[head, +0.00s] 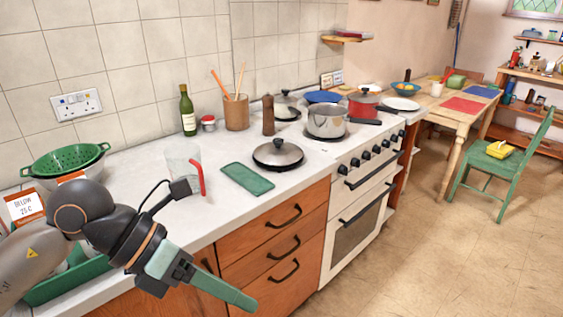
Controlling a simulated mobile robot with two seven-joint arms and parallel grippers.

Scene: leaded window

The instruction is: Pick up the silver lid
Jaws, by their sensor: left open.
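A silver lid (278,154) with a black knob and dark rim lies flat on the white counter (222,217), between the green mat and the stove. My left gripper (226,291) is open and empty, with green fingers pointing down to the right. It is in front of the drawers, nearer to me than the lid and well apart from it. One finger shows clearly; the other is largely hidden. Another silver lid with a black knob (286,104) sits at the back of the stove. My right gripper is out of view.
A steel saucepan (326,120) stands on the stove to the right. A pepper mill (268,115) and utensil pot (236,113) stand behind. The front counter strip is clear.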

